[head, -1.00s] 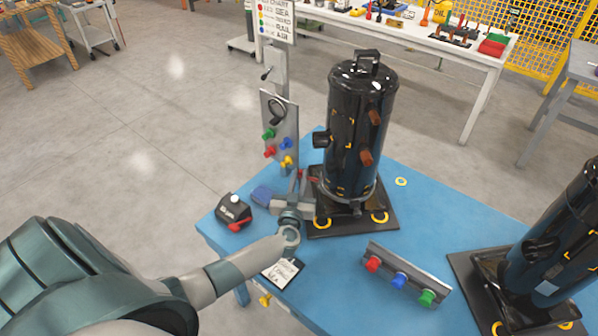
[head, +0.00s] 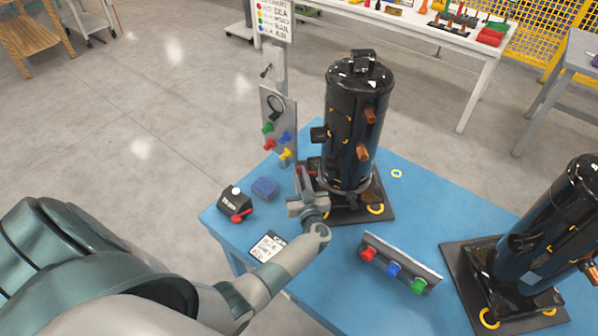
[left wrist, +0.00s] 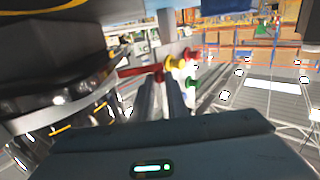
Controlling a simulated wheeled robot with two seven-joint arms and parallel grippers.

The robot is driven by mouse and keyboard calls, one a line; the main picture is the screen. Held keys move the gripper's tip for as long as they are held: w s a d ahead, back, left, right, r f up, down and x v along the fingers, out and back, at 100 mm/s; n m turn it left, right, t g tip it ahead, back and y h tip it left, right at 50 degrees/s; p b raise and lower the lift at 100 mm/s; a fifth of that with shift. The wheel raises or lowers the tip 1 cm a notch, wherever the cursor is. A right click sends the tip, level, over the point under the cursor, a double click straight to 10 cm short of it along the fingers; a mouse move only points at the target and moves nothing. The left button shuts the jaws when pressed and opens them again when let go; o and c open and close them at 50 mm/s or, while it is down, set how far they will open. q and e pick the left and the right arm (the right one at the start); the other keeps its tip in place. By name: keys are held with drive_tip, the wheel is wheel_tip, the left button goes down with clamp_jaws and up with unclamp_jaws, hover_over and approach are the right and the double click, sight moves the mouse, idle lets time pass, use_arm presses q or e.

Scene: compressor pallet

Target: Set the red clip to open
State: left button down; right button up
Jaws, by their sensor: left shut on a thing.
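The red clip (head: 309,171) is a small red lever low on the left side of the near black compressor (head: 352,125), by its base. In the left wrist view the red clip (left wrist: 140,70) points out to the left from the fingertips. My left gripper (head: 302,171) reaches in from the front left and is shut on the red clip; it shows in the left wrist view too (left wrist: 159,82). The fingers partly hide the clip, and I cannot tell its exact setting. My right gripper is not in view.
A panel (head: 278,125) with coloured knobs stands behind left of the clip. A knob rail (head: 400,264) and second compressor (head: 550,240) stand right on the blue table.

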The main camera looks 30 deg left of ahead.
use_arm(q)
drive_tip(key=shift+d+n+g+y, duration=0.2)
drive_tip(key=shift+n+g+y, duration=0.2)
drive_tip(key=shift+g, duration=0.1)
drive_tip(key=c, duration=1.7)
unclamp_jaws()
drive_tip(key=shift+s, duration=0.1)
